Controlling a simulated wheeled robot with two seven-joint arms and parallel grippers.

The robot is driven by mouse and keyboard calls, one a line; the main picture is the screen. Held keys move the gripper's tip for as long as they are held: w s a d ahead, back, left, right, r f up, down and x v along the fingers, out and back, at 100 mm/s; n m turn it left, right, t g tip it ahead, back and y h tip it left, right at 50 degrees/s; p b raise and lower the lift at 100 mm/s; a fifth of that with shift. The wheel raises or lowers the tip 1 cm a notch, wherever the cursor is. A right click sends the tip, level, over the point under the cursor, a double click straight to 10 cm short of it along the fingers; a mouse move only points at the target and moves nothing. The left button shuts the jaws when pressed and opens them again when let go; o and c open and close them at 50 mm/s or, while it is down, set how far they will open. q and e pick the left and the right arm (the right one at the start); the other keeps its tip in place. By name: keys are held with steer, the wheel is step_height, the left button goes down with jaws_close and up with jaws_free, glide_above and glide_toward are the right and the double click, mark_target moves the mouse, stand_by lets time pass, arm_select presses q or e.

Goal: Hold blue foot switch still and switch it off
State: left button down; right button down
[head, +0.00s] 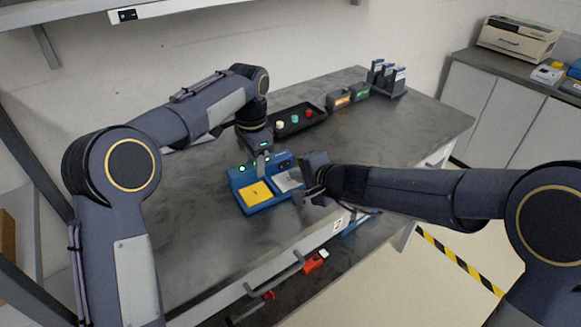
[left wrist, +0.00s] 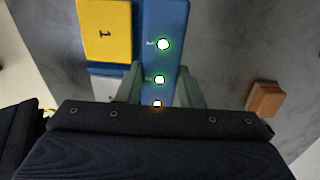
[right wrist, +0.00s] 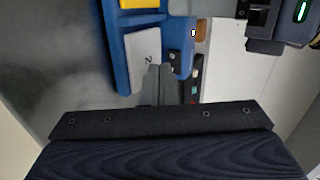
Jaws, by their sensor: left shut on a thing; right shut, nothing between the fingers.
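The blue foot switch (head: 271,207) sits on the grey cart top, with a yellow pedal marked 1 (head: 256,193) and a grey pedal marked 2 (right wrist: 143,55). My left gripper (head: 262,163) is shut on the blue housing at its back; in the left wrist view its fingers straddle the blue strip (left wrist: 176,20).
A black tray (head: 297,118) with several coloured knobs lies behind the switch. Orange-labelled and green-labelled boxes (head: 342,101) and a file rack (head: 387,77) stand at the far end. A drawer handle (head: 275,279) and lower shelf are in front. The cart top's left part is clear.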

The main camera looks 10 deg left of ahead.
mark_target(285, 164)
steer(key=shift+w+a+r, duration=0.1)
steer(key=shift+w+a, duration=0.9)
steer(key=shift+w, duration=0.1)
steer(key=shift+w+a, duration=0.2)
steer(key=shift+a, duration=0.2)
arm_select(q)
steer(key=shift+s+d, duration=0.1)
steer(key=shift+d, duration=0.05)
arm_select(e)
steer(key=shift+a, duration=0.15)
arm_select(q)
steer(key=shift+s+d, duration=0.1)
steer(key=shift+d, duration=0.1)
arm_select(e)
steer(key=shift+s+a, duration=0.3)
steer(key=shift+a, duration=0.1)
steer(key=shift+w+d, duration=0.6)
steer(key=shift+d, duration=0.3)
